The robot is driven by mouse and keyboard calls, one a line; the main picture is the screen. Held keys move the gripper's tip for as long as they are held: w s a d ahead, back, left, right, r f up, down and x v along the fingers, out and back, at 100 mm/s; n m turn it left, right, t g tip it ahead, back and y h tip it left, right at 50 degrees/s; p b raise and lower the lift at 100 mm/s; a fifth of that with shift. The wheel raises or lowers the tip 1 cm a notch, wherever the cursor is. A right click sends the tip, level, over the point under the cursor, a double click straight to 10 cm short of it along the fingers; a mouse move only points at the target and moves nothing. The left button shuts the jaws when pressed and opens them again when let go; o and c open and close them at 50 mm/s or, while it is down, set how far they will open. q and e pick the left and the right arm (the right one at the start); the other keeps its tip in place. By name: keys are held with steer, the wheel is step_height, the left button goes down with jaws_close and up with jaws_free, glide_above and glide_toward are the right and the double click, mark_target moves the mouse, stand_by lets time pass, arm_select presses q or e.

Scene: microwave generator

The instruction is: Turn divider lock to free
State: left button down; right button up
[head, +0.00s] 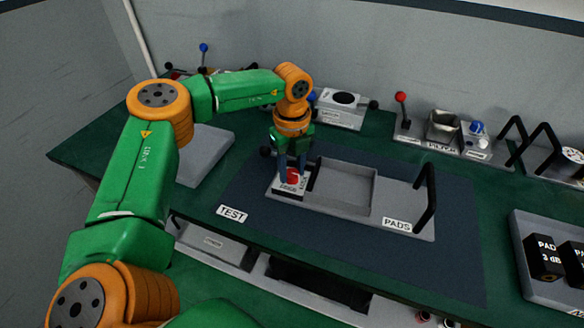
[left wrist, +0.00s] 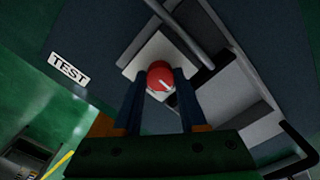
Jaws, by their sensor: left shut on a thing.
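The divider lock is a red knob (head: 293,175) on a pale block at the left end of a grey fixture (head: 390,220). In the left wrist view the red knob (left wrist: 161,76) shows a white mark on its face, pointing to the lower right. My left gripper (head: 292,172) points down over the block and is shut on the knob, with one finger on each side of it (left wrist: 158,88). The label on the block's front is partly hidden and too small to read surely. My right gripper is in neither view.
The fixture has an open recess and a black handle (head: 428,195) at its right, by a PADS label (head: 397,224). A TEST label (head: 232,214) lies at the front left. A tray (head: 535,285) with black pads stands far right. Several devices line the back wall.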

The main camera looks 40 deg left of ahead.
arm_select(q)
steer(key=m, duration=0.8)
steer(key=shift+m+p, duration=0.3)
steer(key=shift+p, duration=0.05)
steer(key=m, duration=0.4)
steer(key=shift+m, duration=2.4)
steer(key=shift+c, duration=2.2)
jaws_free()
